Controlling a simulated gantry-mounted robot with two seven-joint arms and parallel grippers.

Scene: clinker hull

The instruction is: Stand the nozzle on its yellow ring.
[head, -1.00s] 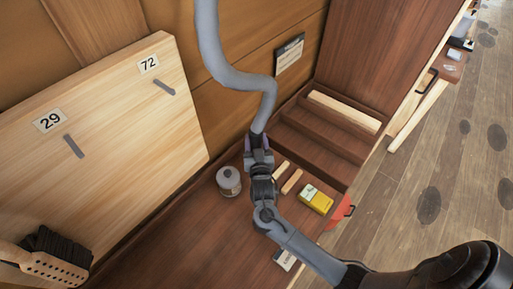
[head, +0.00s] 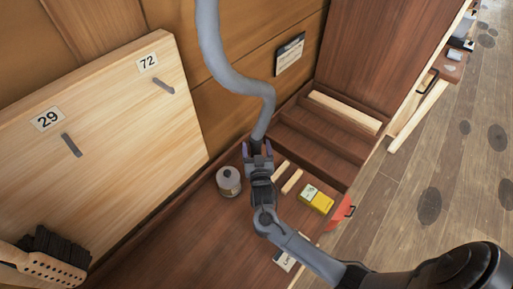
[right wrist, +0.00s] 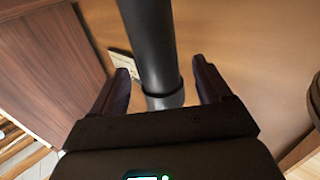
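A thick grey hose (head: 235,78) hangs from the top of the head view and bends down to my right gripper (head: 257,149). In the right wrist view the dark pipe (right wrist: 150,45), with a wider collar (right wrist: 165,99) at its lower end, runs between the fingers of the right gripper (right wrist: 163,86). The fingers are apart, with a gap on both sides of the pipe. The gripper's body hides what lies below the collar, so I cannot make out the nozzle's tip. No yellow ring shows. My left gripper is out of view.
A grey-topped canister (head: 229,182) stands left of my right gripper on the brown bench (head: 190,235). Wooden sticks (head: 291,181) and a yellow box (head: 316,198) lie to the right. A pale board (head: 100,120) leans at left; a brush (head: 50,255) is at lower left.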

